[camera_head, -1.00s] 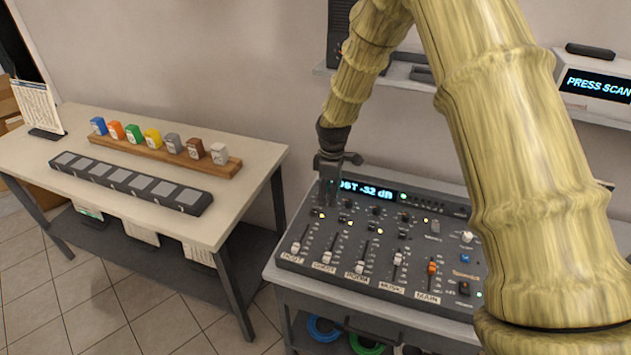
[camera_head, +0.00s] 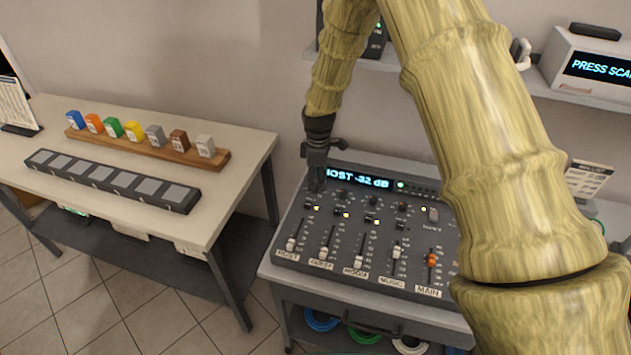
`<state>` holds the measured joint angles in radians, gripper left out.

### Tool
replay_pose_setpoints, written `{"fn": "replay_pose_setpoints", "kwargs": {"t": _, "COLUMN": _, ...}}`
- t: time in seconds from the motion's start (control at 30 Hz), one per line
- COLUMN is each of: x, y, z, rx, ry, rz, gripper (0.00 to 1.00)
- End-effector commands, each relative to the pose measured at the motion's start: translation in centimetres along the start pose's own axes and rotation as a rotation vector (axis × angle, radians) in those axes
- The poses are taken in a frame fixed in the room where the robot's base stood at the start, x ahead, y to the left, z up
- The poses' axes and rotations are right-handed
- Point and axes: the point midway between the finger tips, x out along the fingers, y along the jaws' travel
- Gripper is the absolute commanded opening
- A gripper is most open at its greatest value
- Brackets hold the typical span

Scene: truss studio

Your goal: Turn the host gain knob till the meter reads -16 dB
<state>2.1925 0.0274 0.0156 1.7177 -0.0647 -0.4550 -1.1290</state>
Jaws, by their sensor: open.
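The mixer (camera_head: 318,237) is a dark console on a grey bench, with faders labelled HOST, GUEST, ROOM, MUSIC and MAIN. Its meter (camera_head: 358,178) reads HOST -32 dB in blue-white digits. A row of small dark knobs runs below the meter. My gripper (camera_head: 317,184) points down at the upper left of the console, over the top of the HOST column. Its jaws are open. The host gain knob is hidden behind or between the fingers, and I cannot tell whether they touch it. The HOST fader (camera_head: 291,245) sits low in its slot.
A table (camera_head: 205,232) at left holds a wooden rack (camera_head: 150,146) of coloured blocks and a dark slotted strip (camera_head: 110,180). A wall shelf (camera_head: 545,90) carries a PRESS SCAN device (camera_head: 592,68). My arm covers the console's right side. Coiled cables (camera_head: 322,320) lie below the bench.

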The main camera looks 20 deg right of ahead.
Motion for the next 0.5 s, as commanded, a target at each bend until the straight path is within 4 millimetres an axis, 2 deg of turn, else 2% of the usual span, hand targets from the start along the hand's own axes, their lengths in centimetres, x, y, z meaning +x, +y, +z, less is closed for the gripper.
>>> {"fn": "replay_pose_setpoints", "kwargs": {"t": 0.1, "x": 2.2, "y": 1.1, "z": -0.5, "rx": -0.001, "ry": -0.006, "rz": -0.014, "gripper": 0.46}}
{"fn": "replay_pose_setpoints", "kwargs": {"t": 0.23, "x": 3.9, "y": 1.6, "z": -0.8, "rx": -0.002, "ry": -0.009, "rz": -0.022, "gripper": 0.46}}
{"fn": "replay_pose_setpoints", "kwargs": {"t": 0.5, "x": 4.3, "y": 0.9, "z": -0.4, "rx": 0.000, "ry": -0.004, "rz": -0.011, "gripper": 0.46}}
